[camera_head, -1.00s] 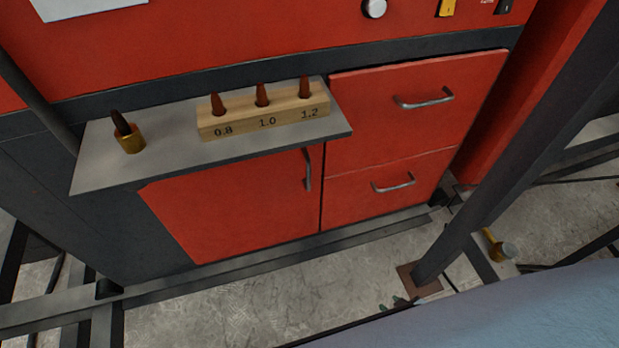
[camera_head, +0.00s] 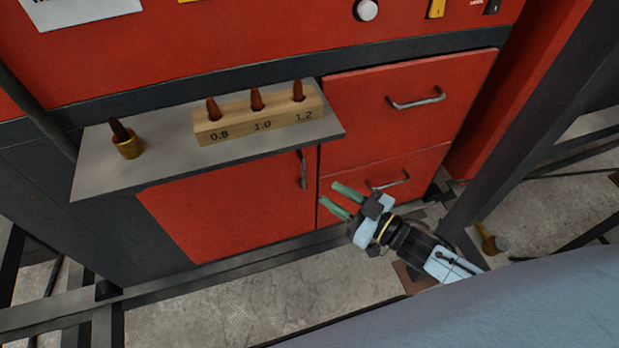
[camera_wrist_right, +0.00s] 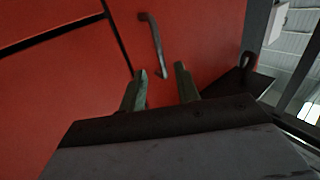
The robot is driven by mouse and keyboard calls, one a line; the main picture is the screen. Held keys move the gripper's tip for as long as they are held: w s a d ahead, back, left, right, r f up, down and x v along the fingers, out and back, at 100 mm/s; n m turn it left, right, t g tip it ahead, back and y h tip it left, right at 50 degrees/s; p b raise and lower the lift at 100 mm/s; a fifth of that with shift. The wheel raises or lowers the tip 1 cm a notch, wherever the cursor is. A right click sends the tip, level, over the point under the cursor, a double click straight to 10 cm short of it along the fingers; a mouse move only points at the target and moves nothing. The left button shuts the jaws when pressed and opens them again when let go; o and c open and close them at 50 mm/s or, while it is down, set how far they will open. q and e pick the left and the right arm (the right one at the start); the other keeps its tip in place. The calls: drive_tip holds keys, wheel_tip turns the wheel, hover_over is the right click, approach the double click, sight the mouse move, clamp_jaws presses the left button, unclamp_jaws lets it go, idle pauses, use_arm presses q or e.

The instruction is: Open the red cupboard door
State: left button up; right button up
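The red cupboard door (camera_head: 235,210) is shut, below the grey shelf, with a vertical metal handle (camera_head: 303,170) near its right edge. My right gripper (camera_head: 341,199) is open and empty, with green fingers, in front of the lower drawer and to the right of the handle. In the right wrist view the door handle (camera_wrist_right: 153,45) stands ahead of the two spread fingertips (camera_wrist_right: 160,72), apart from them. My left gripper is not in view.
A grey shelf (camera_head: 95,179) juts out above the door, carrying a wooden block (camera_head: 260,119) with several copper tips and a brass piece (camera_head: 128,146). Two red drawers with handles (camera_head: 416,99) are to the right. A dark post (camera_head: 530,130) stands further right.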

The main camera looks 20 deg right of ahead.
drive_tip(key=x, duration=0.7)
drive_tip(key=shift+w+a, duration=0.2)
drive_tip(key=shift+w, duration=0.1)
drive_tip(key=shift+c, duration=0.4)
clamp_jaws()
